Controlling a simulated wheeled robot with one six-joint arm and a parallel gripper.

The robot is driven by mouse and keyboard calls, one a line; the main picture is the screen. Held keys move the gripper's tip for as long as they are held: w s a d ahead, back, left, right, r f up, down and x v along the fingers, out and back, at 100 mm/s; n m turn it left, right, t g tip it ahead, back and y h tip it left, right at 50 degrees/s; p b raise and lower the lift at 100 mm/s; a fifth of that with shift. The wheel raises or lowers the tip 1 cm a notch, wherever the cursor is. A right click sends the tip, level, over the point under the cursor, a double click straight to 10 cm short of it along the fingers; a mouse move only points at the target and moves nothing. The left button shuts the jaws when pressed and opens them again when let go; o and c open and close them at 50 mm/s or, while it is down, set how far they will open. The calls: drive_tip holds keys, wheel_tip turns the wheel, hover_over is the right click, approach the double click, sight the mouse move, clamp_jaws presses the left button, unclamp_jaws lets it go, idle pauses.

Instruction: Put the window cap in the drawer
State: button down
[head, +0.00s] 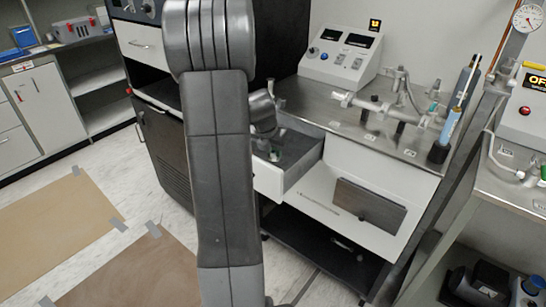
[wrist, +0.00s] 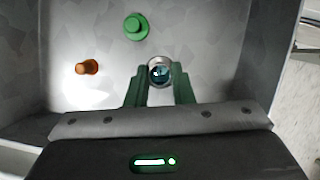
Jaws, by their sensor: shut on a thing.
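The window cap (wrist: 160,71), a small round piece with a metallic rim and a dark blue glassy centre, is between the green fingers of my gripper (wrist: 160,78) in the wrist view. My gripper is shut on it. The drawer (head: 305,163) is pulled open from the steel-topped bench in the head view, and my gripper (head: 274,153) is at its opening. In the wrist view the grey drawer floor (wrist: 100,32) lies beneath the cap. I cannot tell whether the cap touches the floor. My arm hides part of the drawer in the head view.
A green flanged piece (wrist: 134,27) and a smaller orange-brown one (wrist: 87,67) are in the drawer, left of the window cap. The drawer walls surround my gripper. A control box (head: 340,55) and metal pipework (head: 375,105) stand on the bench top.

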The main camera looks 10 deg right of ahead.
wheel_tip(320, 180, down, 2)
drive_tip(key=shift+f, duration=0.2)
drive_tip(key=shift+r, duration=0.1)
drive_tip(key=c, duration=1.3)
unclamp_jaws()
drive_tip(key=shift+o, duration=0.2)
drive_tip(key=shift+a+r, duration=0.1)
drive_tip(key=shift+r, duration=0.25)
drive_tip(key=p+v, duration=0.1)
drive_tip(key=v, duration=1)
drive_tip(key=shift+p, duration=0.35)
drive_tip(key=shift+s+a+r, duration=0.1)
drive_tip(key=shift+r, duration=0.05)
